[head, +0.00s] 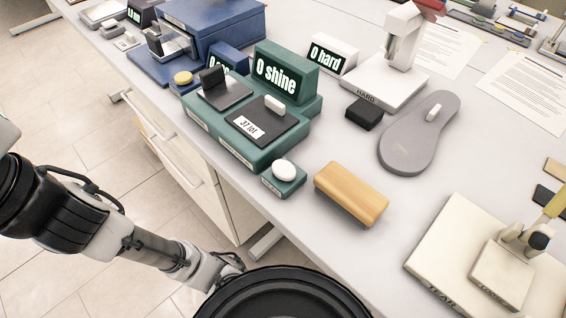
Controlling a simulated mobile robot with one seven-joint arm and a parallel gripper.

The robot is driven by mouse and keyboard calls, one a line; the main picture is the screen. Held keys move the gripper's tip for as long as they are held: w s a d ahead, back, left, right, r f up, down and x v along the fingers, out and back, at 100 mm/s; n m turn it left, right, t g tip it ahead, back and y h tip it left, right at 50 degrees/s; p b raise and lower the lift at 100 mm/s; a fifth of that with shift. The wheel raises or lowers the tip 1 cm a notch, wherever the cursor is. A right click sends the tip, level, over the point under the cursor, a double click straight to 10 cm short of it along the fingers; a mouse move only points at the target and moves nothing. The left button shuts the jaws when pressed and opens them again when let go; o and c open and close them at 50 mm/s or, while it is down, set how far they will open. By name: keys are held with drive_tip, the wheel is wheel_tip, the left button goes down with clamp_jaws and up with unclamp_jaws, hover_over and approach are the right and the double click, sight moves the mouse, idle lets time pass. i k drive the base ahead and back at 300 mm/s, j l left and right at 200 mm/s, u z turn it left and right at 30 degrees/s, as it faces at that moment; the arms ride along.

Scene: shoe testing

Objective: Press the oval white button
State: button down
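The oval white button (284,170) sits on top of a small green box (285,184) near the front edge of the counter. The box stands in front of the larger green tester (222,135). The button looks raised, and nothing touches it or covers it. My arm shows at the lower left, off the counter, and my gripper cannot be made out in this view.
A wooden block (351,193) lies just right of the button box. The green "0 shine" display (283,76) rises behind it. A yellow button (183,78) is farther left. A grey sole (419,132) and a cream tester (459,246) are right. Drawers (182,155) are below.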

sight(283, 170)
drive_tip(key=k+j+z, duration=0.1)
drive_tip(key=k, duration=0.4)
drive_tip(key=k+j+z, duration=0.1)
drive_tip(key=k+j, duration=0.2)
drive_tip(key=k, duration=0.2)
drive_tip(key=k+j+z, duration=0.1)
drive_tip(key=k, duration=0.4)
